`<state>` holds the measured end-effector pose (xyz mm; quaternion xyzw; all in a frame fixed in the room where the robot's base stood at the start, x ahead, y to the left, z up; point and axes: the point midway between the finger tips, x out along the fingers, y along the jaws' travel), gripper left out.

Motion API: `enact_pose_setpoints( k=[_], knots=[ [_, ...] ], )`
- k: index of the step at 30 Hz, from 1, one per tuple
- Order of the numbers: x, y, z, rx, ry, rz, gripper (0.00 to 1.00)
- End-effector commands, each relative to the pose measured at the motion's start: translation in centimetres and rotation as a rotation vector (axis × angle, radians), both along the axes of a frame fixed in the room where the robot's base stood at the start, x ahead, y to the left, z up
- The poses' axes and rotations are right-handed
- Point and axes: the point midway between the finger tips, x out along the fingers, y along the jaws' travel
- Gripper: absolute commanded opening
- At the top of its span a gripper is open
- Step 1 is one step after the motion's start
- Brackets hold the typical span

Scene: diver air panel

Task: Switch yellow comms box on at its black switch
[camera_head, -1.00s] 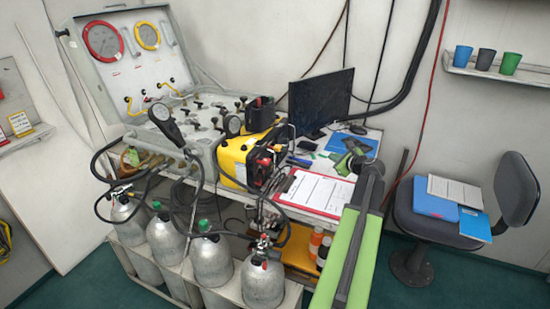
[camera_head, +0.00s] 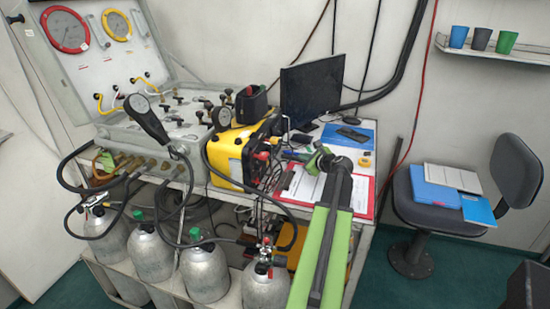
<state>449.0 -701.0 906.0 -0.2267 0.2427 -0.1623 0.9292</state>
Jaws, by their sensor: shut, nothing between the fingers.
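The yellow comms box (camera_head: 230,153) stands on the table, left of the clipboard, with its yellow side towards me. Its right face carries dark and red fittings and cables. I cannot make out its black switch among them. My gripper (camera_head: 287,155) is to the right of the box, at the end of my green and black arm, and points left towards that face. It is small in this view and looks shut and empty. A gap to the box's fittings seems to be there, but I cannot tell its depth.
A red clipboard (camera_head: 305,188) lies under my wrist. A monitor (camera_head: 312,88) stands behind. Grey cylinders (camera_head: 208,272) stand below. A chair (camera_head: 440,190) is at right.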

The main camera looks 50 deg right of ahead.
Motion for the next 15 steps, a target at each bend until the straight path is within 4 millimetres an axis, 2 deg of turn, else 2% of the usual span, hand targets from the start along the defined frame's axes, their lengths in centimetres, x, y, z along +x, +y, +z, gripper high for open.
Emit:
enact_pose_setpoints(
  k=[5,15],
  knots=[
    [0.5,-0.1,-0.2,0.000,0.001,-0.007,0.00],
    [4.8,1.1,-0.8,-0.001,0.001,-0.013,0.00]
  ],
)
